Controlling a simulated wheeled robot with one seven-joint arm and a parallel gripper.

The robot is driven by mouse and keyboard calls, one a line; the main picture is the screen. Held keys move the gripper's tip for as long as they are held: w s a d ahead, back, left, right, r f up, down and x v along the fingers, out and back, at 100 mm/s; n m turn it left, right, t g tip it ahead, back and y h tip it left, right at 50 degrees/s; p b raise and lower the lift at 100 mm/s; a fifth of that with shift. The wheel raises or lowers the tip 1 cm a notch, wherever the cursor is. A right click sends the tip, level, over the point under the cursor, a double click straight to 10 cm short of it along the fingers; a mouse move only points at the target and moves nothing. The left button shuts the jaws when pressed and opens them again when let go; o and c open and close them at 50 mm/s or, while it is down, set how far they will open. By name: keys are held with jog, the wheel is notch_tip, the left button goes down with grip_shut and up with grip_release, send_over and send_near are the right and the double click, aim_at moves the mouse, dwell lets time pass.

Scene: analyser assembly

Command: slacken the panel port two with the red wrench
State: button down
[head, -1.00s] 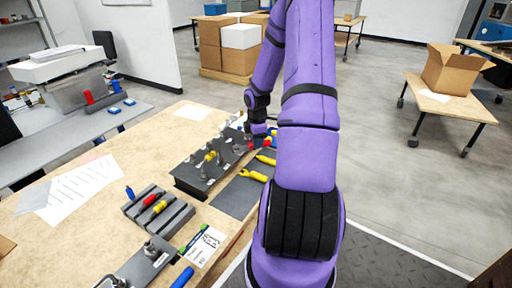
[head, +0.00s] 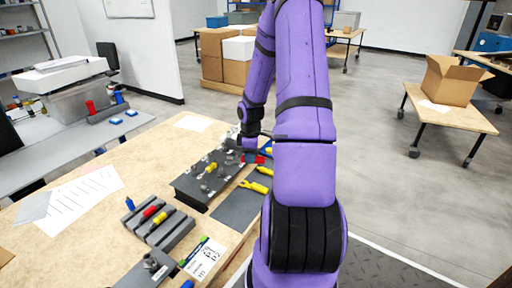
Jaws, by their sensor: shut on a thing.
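The dark port panel (head: 187,188) lies on the wooden table, with several metal fittings along its top and a yellow part (head: 210,167) among them. I cannot tell which fitting is port two. My gripper (head: 249,148) is at the panel's far right end, small and partly hidden by my arm. It is shut on what looks like the red wrench (head: 257,158), which shows as a small red piece just below it. The wrench's jaw is not clear, so I cannot tell whether it touches a fitting.
Two yellow tools (head: 254,187) lie on or by the dark mat (head: 237,208) right of the panel. A grooved grey block (head: 150,228) holds red and yellow tools. A labelled card (head: 207,258) and a metal plate with a fitting lie nearer. Paper sheets (head: 82,198) lie left.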

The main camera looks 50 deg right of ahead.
jog(key=s+a+f+m, duration=0.2)
jog(key=a+f+m, duration=0.1)
jog(key=a+m, duration=0.5)
jog(key=shift+s+f+m, duration=0.25)
jog(key=shift+f+m, duration=0.05)
jog(key=shift+m, duration=0.2)
jog(key=shift+f, duration=0.1)
jog(key=shift+w+d+f, duration=0.2)
jog(key=shift+w+f, duration=1)
jog(key=shift+f, duration=0.2)
jog(key=shift+w, duration=0.15)
dwell(0.4)
